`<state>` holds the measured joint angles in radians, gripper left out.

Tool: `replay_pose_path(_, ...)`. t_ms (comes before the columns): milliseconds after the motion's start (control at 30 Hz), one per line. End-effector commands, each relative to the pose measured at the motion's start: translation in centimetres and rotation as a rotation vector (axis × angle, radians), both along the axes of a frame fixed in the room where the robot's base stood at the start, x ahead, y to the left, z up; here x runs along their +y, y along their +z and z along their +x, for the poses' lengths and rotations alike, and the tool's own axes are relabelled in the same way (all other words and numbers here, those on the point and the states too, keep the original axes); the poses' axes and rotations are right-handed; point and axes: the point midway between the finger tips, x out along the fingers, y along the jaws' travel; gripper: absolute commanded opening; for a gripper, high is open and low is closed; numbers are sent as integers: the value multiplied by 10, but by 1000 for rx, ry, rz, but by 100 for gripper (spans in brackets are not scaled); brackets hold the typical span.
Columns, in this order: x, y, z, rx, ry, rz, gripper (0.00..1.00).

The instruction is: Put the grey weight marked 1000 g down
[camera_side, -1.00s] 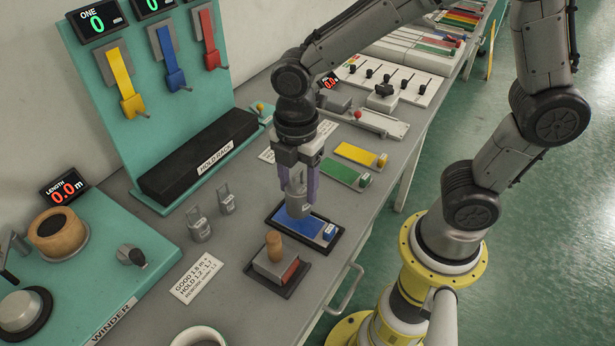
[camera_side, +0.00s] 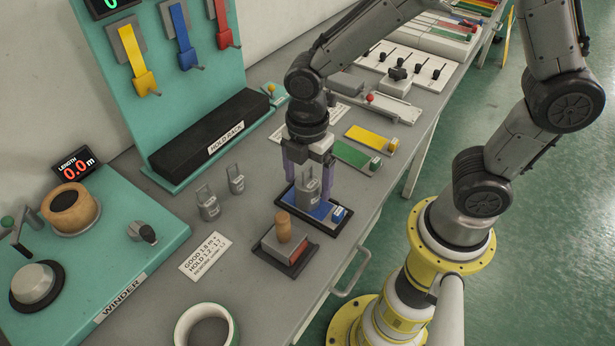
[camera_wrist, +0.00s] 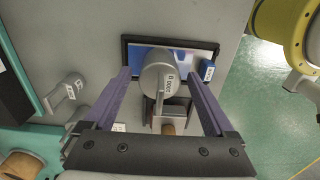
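The grey weight marked 1000 g (camera_side: 307,194) stands upright on the blue pad (camera_side: 321,211) in its dark tray, in the side view. In the wrist view the weight (camera_wrist: 158,73) sits between my two purple fingers, over the blue pad (camera_wrist: 198,58), with its marking partly readable. My gripper (camera_side: 309,176) is directly above and around the weight. In the wrist view my gripper (camera_wrist: 154,72) is open, with a gap between each finger and the weight. The weight's underside is hidden.
A block with a wooden knob (camera_side: 284,228) sits in a tray close in front. Two smaller grey weights (camera_side: 208,205) (camera_side: 236,180) stand to the left. Green (camera_side: 350,154) and yellow (camera_side: 371,136) pads lie behind.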

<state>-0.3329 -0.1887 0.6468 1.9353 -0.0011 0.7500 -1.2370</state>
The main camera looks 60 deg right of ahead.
Motion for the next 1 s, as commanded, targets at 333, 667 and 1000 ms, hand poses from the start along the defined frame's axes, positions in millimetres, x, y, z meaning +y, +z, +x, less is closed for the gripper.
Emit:
replay_pose_path(333,0,10,1,-4,0,1,89)
replay_pose_path(667,1,73,2,-7,0,3,89)
replay_pose_path(1000,0,119,1,-2,0,1,89)
